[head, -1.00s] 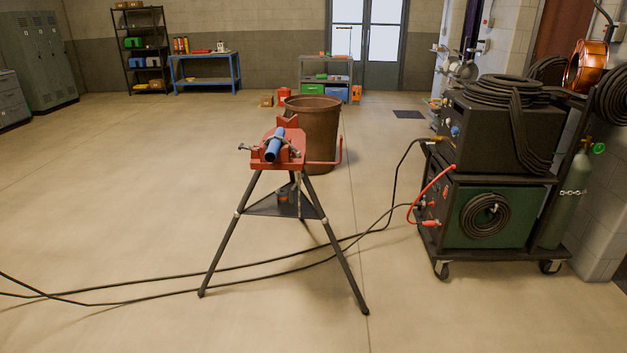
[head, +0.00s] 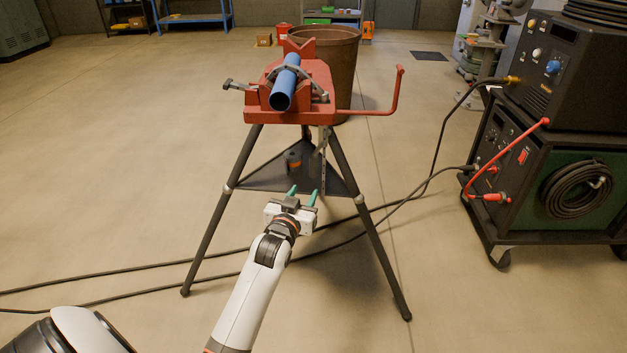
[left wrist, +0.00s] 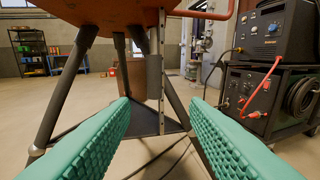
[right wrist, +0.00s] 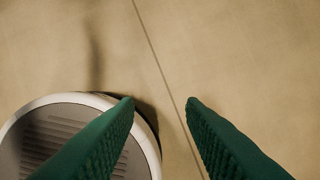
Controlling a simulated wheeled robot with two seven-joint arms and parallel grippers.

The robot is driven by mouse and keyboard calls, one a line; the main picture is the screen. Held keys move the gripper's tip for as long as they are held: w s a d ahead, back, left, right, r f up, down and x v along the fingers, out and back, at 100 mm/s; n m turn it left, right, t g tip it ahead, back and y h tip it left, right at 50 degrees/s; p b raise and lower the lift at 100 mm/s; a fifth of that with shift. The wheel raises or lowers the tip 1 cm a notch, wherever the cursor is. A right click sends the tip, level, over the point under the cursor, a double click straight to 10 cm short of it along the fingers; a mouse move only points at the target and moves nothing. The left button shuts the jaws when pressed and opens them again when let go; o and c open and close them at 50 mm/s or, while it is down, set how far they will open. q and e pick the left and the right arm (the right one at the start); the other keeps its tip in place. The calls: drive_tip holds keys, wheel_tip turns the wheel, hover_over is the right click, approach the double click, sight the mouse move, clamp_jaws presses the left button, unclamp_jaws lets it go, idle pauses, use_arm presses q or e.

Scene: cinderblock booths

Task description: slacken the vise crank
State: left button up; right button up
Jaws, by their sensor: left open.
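The red vise (head: 300,95) sits on top of a dark tripod stand, with a blue pipe (head: 285,82) lying in it. The red crank (head: 382,108) sticks out to the right of the vise and bends upward at its end. In the left wrist view part of the crank (left wrist: 205,14) shows at the top, beside the underside of the vise. My left gripper (head: 305,191) is open and empty, in front of the stand and below the vise, apart from the crank. My right gripper (right wrist: 160,100) shows only in the right wrist view, fingers apart over bare floor.
A welding cart (head: 540,225) with black and green machines stands to the right. Black cables (head: 130,269) run across the floor around the stand's legs. A brown barrel (head: 340,65) stands behind the vise. The floor at left is clear.

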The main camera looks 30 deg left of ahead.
sight(312, 162)
use_arm(q)
drive_tip(key=w+a, duration=0.1)
drive_tip(key=w, duration=0.2)
drive_tip(key=w+a+r+b, duration=0.1)
drive_tip(key=w, duration=0.2)
drive_tip(key=w+a+r+b, duration=0.1)
drive_tip(key=w, duration=0.3)
drive_tip(key=shift+a+r, duration=0.25)
drive_tip(key=shift+a, duration=0.15)
drive_tip(key=shift+w+a, duration=0.2)
drive_tip(key=shift+w, duration=0.45)
use_arm(e)
drive_tip(key=v, duration=0.6)
drive_tip(key=shift+r+t, duration=0.2)
drive_tip(key=shift+t, duration=0.1)
use_arm(q)
drive_tip(key=shift+c, duration=0.4)
clamp_jaws()
